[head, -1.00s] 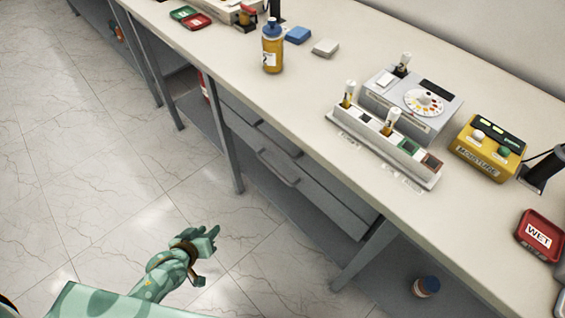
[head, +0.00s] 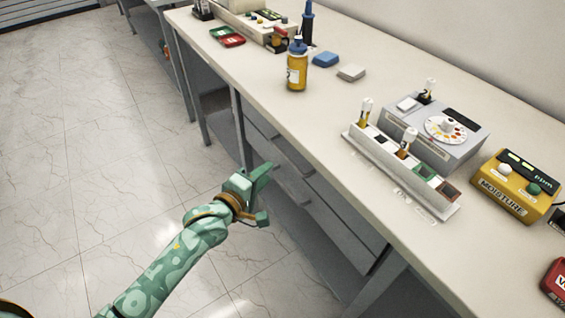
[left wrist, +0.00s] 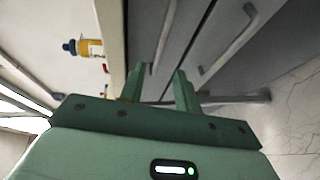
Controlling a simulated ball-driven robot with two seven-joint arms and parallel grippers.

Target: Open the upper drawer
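The upper drawer (head: 340,201) is a grey panel right under the bench top, and it looks shut. Its bar handle (head: 294,158) is partly hidden by the bench edge in the head view. The lower drawer (head: 335,231) sits below with its own bar handle (head: 296,189). My left gripper (head: 264,196) is open and empty, in front of the drawers. In the left wrist view its two fingers (left wrist: 159,76) point at the upper drawer front, with the lower handle (left wrist: 230,42) to their right. Contact with a handle cannot be told. My right gripper is not in view.
The bench top (head: 330,105) overhangs the drawers. It carries a yellow bottle (head: 297,70), a vial rack (head: 398,170), a grey dial device (head: 437,133) and a yellow moisture meter (head: 515,185). A bench leg (head: 241,130) stands left of the drawers. The tiled floor is clear.

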